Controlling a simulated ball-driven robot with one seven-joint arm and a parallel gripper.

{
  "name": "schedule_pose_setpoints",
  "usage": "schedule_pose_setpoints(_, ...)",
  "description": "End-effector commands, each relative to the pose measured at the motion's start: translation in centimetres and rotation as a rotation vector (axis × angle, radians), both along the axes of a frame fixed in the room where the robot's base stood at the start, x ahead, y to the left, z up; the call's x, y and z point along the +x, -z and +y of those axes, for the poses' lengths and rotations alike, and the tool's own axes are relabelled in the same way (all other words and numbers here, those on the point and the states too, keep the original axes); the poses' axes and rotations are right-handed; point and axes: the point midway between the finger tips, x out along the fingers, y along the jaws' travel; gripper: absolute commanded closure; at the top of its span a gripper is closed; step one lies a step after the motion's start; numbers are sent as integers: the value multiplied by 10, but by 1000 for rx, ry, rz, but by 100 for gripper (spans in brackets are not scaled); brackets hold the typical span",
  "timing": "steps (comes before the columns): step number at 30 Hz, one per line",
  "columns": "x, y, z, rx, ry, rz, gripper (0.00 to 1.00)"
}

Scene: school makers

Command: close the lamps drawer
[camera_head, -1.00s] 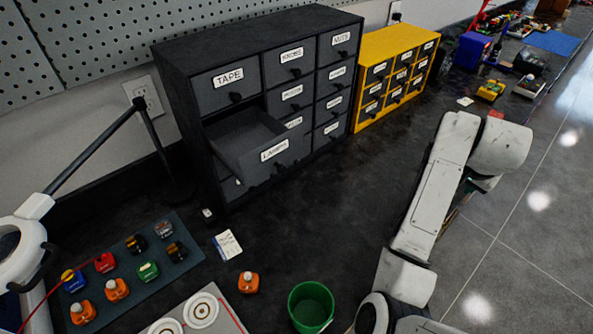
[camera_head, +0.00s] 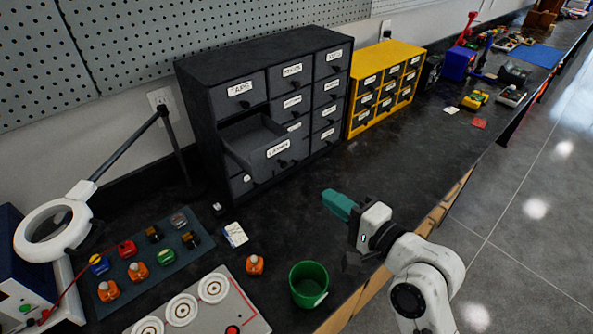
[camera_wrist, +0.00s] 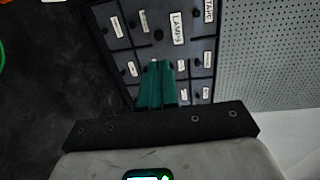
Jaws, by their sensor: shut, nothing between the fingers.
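The lamps drawer (camera_head: 270,152) sticks out of the left column of a dark drawer cabinet (camera_head: 226,98), in the second row under the tape drawer (camera_head: 239,98). Its inside shows and it looks empty. Its dark knob is on the front, beside the label. My gripper (camera_head: 338,204) has teal fingers, is shut and empty, and is over the bench to the right of and nearer than the drawer, apart from it. In the wrist view the lamps drawer's label (camera_wrist: 177,29) shows beyond the shut fingers (camera_wrist: 155,82), with the cabinet turned sideways.
A yellow drawer cabinet (camera_head: 362,108) stands right of the dark one. A magnifier lamp (camera_head: 52,222) is at the left.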

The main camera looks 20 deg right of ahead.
Motion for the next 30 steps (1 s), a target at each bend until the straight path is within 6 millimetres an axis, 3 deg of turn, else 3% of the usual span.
schedule_pose_setpoints(16, 97, 6, 30, -3, 1, -1, 100)
schedule_pose_setpoints(22, 114, 9, 35, -3, 2, 0, 100)
schedule_pose_setpoints(30, 118, 10, 36, -4, 3, 0, 100)
